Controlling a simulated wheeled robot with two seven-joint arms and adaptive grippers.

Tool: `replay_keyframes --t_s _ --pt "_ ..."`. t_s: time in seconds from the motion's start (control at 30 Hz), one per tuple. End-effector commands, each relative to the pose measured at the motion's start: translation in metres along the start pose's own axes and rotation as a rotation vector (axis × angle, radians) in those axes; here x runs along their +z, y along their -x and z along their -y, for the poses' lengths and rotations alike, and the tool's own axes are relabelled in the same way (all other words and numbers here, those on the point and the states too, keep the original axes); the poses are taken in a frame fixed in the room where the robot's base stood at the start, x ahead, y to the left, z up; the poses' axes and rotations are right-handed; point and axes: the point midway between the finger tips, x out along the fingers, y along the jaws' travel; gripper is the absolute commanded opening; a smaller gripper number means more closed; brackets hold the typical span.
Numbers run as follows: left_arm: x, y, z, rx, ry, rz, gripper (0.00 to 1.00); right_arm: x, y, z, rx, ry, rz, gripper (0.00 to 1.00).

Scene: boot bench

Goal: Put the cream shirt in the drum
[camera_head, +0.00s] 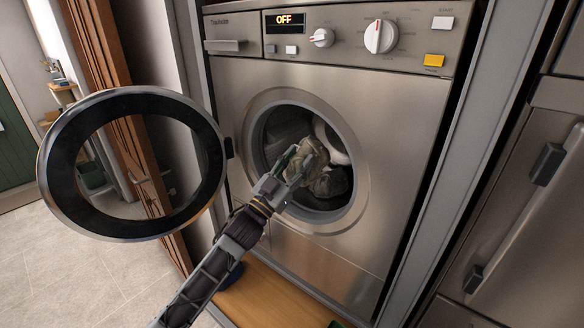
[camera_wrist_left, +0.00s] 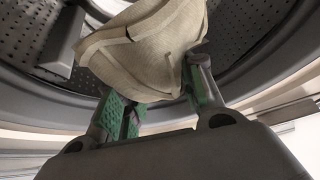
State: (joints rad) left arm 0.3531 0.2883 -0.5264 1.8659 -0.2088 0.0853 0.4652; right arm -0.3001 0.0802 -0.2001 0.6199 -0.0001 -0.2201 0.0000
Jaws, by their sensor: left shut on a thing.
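The cream shirt (camera_head: 308,158) is a crumpled cloth bundle at the mouth of the washer's drum (camera_head: 285,128). My left gripper (camera_head: 296,165) is shut on it, with the arm reaching up from the bottom. In the left wrist view the shirt (camera_wrist_left: 145,45) is pinched between the green-padded fingers (camera_wrist_left: 160,105), with the perforated drum wall (camera_wrist_left: 245,25) behind it. A dark cloth (camera_head: 330,183) lies low in the drum, and something white (camera_head: 330,143) shows at its right side. The right gripper is not in view.
The round door (camera_head: 55,165) stands open to the left of the opening. The washer's display (camera_head: 284,19) reads OFF. A wooden board (camera_head: 270,295) lies below the washer.

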Motion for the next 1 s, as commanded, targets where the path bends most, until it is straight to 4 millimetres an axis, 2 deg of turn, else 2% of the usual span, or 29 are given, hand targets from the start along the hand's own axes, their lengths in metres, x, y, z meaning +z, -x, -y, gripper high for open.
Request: replay_keyframes --t_s 1.0 --pt "0.061 -0.056 -0.008 -0.001 0.0 -0.001 0.08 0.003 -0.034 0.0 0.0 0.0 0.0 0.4"
